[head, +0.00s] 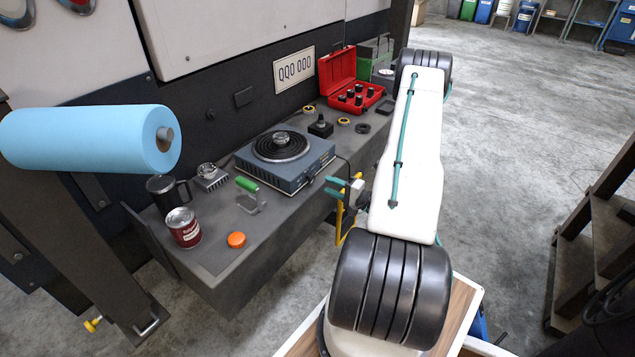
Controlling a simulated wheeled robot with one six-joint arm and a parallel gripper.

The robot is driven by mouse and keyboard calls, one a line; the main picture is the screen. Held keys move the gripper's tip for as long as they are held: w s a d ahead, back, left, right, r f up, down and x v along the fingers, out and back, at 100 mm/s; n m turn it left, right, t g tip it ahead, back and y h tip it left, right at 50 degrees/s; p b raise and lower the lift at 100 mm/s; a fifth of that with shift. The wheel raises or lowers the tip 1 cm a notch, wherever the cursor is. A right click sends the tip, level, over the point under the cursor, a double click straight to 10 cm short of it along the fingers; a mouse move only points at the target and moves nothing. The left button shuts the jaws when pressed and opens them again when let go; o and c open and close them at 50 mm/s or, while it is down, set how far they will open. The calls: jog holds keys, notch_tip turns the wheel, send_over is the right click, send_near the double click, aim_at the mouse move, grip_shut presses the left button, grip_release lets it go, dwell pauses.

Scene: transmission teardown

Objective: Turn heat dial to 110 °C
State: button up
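The hot plate (285,165) is a blue-grey box with a black coiled burner on top, standing on the dark bench. A small glass or metal piece (281,138) sits on the burner. A small dark knob (311,179), which looks like the heat dial, is on its right-front side; its marks are too small to read. My gripper (328,187) is just right of the hot plate, partly hidden by my white arm. Its two teal fingers point left toward that side, look parted, and show nothing between them. I cannot tell whether they touch the knob.
The bench (225,250) bears a red-labelled can (183,227), a black mug (168,193), a green-handled tool (248,190) and an orange cap (236,240). A red open case (345,80) stands behind. A blue roll (85,138) juts in at left. Concrete floor (510,150) is free at right.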

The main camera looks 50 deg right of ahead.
aim_at(313, 179)
jog(key=shift+m+h, duration=0.3)
jog(key=shift+h, duration=0.4)
jog(key=w, duration=0.2)
jog(key=w+f, duration=0.1)
jog(key=w, duration=0.3)
jog(key=shift+w+d+f, duration=0.15)
jog(key=shift+w+f, duration=0.15)
jog(key=shift+w, duration=0.1)
jog(key=c, duration=0.7)
